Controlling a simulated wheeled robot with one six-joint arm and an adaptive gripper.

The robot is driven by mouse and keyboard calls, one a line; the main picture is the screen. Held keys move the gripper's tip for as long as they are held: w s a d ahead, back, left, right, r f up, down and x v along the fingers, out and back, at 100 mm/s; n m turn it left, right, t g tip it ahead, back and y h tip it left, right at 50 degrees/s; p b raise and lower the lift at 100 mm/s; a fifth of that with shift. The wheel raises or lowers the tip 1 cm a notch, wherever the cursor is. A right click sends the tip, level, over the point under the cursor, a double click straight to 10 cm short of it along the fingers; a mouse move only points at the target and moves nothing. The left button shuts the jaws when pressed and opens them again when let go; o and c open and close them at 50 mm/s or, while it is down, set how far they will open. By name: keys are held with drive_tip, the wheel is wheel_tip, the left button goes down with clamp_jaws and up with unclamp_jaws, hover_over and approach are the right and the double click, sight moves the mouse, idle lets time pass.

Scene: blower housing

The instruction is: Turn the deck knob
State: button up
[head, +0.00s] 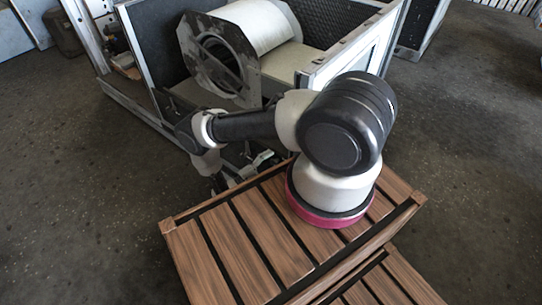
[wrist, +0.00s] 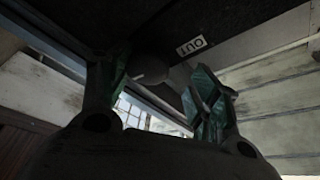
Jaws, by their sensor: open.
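The deck knob (wrist: 150,68) is a dark round knob with a pale mark, on the dark panel in the wrist view. My gripper (wrist: 158,76) is open, with one greenish finger to the left of the knob and the other to its right. The knob shows between the fingers; I cannot tell whether either finger touches it. A white label reading "OUT" (wrist: 195,46) is on the panel to the right of the knob. In the head view the knob is hidden, and my gripper (head: 236,178) shows only partly, low beside the housing frame.
The blower housing has a dark end plate (head: 215,62) and a pale drum (head: 258,24) inside a metal-framed enclosure (head: 345,65). My arm reaches over brown wooden slats (head: 235,238) in front of it. Open grey floor (head: 85,190) lies left and right.

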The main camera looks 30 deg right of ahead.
drive_tip(key=o, duration=0.4)
wheel_tip(320, 180, up, 7)
drive_tip(key=shift+w+a+r, duration=0.15)
drive_tip(key=shift+r, duration=0.25)
drive_tip(key=c, duration=0.4)
drive_tip(key=shift+r, duration=0.2)
